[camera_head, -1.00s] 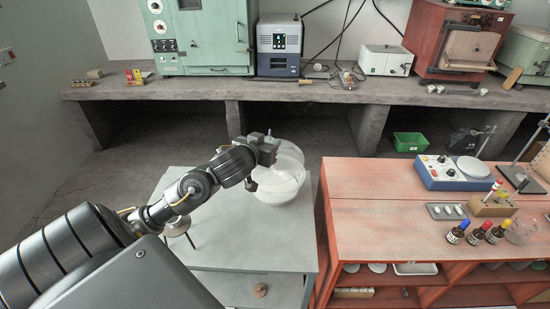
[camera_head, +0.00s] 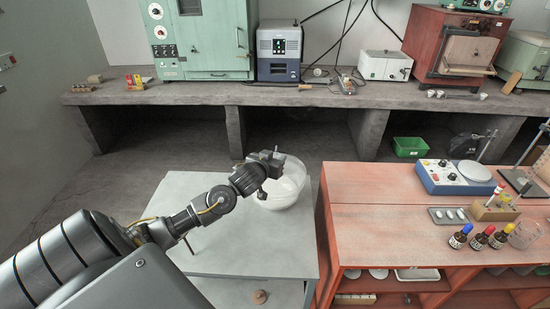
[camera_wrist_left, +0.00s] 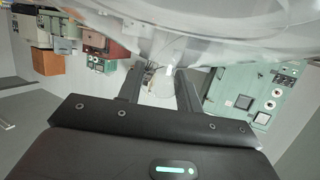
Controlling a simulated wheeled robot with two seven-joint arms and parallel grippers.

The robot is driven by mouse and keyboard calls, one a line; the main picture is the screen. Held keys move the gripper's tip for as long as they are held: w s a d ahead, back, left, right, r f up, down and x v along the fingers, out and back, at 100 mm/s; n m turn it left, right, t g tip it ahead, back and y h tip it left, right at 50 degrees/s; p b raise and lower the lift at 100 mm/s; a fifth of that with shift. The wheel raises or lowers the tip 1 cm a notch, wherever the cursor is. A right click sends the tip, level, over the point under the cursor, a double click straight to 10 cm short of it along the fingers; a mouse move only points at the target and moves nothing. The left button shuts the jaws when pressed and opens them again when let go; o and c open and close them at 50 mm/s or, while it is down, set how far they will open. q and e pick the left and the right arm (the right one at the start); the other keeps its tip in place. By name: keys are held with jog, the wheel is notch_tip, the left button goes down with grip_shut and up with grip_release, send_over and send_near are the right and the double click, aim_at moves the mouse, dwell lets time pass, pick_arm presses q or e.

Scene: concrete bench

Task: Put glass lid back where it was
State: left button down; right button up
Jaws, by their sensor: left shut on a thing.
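The clear glass lid (camera_head: 296,168) is at the top of the round glass bowl (camera_head: 284,199), which stands at the back right of the grey table. I cannot tell whether the lid rests on the bowl's rim or hangs just above it. My left gripper (camera_head: 272,162) is at the left side of the lid, shut on its knob. In the left wrist view the two fingers (camera_wrist_left: 160,88) reach to a glass knob (camera_wrist_left: 168,66), and the wide clear glass (camera_wrist_left: 215,20) fills the top edge. My right gripper is not in view.
A red bench (camera_head: 375,180) stands close on the right, with a hotplate-like instrument (camera_head: 455,177) and several dropper bottles (camera_head: 480,238). A concrete bench (camera_head: 300,95) runs behind.

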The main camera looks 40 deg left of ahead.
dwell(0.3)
pick_arm(q)
jog(key=shift+f, duration=0.55)
jog(key=c, duration=0.9)
grip_release()
jog(key=shift+f, duration=0.1)
jog(key=shift+c, duration=0.2)
jog(key=shift+r, duration=0.2)
jog(key=r+b+v, duration=0.1)
jog(key=b+v, duration=0.1)
jog(key=v, duration=1)
